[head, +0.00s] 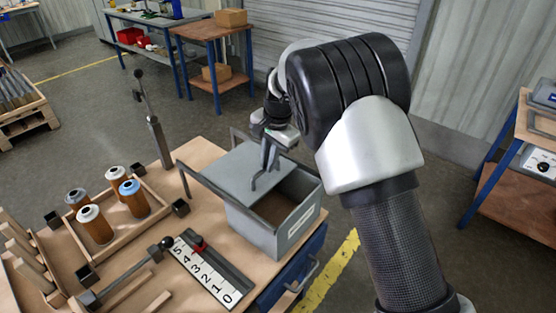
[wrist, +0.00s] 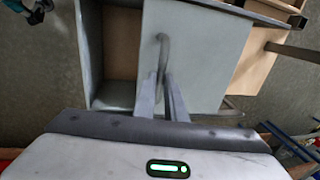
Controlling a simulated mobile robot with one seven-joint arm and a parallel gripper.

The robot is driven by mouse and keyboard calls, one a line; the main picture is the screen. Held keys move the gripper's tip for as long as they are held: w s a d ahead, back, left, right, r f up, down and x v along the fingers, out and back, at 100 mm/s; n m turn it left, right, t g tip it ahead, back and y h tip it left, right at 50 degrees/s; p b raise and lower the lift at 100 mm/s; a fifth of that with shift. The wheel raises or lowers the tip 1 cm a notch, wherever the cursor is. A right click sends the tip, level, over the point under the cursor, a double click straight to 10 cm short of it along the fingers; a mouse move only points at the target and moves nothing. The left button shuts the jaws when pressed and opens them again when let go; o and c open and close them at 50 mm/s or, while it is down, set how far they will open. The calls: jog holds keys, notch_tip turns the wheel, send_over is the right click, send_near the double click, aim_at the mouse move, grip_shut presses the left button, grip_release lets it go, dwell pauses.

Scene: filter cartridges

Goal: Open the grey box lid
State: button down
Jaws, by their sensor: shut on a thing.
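The grey box (head: 283,237) stands on the wooden table's right side, with a pale label on its front. Its flat grey lid (head: 231,172) lies shifted to the back left, and the box's right part is uncovered, showing a brown inside (head: 277,207). In the wrist view the lid (wrist: 205,55) covers the middle and the open part (wrist: 117,52) is at left. My gripper (head: 268,162) is above the lid, shut on its bent handle (head: 263,180). The fingers (wrist: 163,85) meet at the handle (wrist: 162,48) in the wrist view.
Two dark rails (head: 206,187) reach left from the box. A wooden tray (head: 151,217) with several orange-brown cartridges stands left. A numbered scale (head: 208,275) with a red slider and a lever with a black knob (head: 165,243) lie in front. An upright post (head: 158,140) stands behind.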

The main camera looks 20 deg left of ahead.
jog(key=p, duration=0.2)
send_over(255, 171)
jog(key=shift+w, duration=0.1)
jog(key=c, duration=1.8)
grip_release()
jog(key=d+r, duration=0.1)
jog(key=r, duration=0.4)
jog(key=s+d+r, duration=0.1)
jog(key=r, duration=0.5)
jog(key=d+r, duration=0.1)
jog(key=r, duration=0.5)
jog(key=shift+s+d, duration=0.1)
jog(key=shift+s, duration=0.1)
